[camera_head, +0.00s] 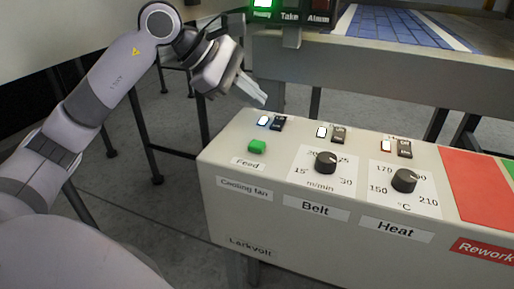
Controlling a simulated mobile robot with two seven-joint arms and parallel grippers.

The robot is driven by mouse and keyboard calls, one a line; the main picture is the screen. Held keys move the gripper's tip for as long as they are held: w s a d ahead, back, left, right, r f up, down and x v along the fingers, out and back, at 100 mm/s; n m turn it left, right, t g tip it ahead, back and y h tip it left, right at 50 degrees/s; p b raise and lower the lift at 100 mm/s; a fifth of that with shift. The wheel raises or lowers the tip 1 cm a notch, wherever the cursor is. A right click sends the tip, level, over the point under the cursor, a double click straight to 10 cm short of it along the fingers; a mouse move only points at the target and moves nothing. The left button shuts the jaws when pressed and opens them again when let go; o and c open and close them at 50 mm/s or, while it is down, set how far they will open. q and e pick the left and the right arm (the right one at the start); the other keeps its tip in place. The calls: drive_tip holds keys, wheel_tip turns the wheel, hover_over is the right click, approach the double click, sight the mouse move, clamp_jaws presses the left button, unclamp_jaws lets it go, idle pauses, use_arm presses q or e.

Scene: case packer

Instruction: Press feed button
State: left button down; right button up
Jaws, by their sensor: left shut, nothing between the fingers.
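The green feed button (257,147) sits at the left end of the cream control panel (225,165), just above a label reading "Feed" (247,163). My left gripper (262,101) is shut and empty. Its fingertips show above and behind the button in the picture, near the panel's back edge and apart from the button. The button is in full view. My right gripper does not show.
A switch with a lit lamp (263,121) is between the fingertips and the button. The Belt knob (326,162) and Heat knob (404,181) stand to the right. A lit sign (290,16) stands behind.

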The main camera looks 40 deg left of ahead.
use_arm(q)
drive_tip(key=b, duration=0.4)
hover_over(252, 144)
wheel_tip(252, 144, down, 5)
drive_tip(key=shift+d+f, duration=0.1)
drive_tip(key=shift+f, duration=0.1)
drive_tip(key=shift+f+b, duration=0.6)
drive_tip(key=shift+f, duration=0.1)
idle(0.6)
idle(0.4)
drive_tip(key=shift+f+b, duration=0.3)
drive_tip(key=shift+f, duration=0.05)
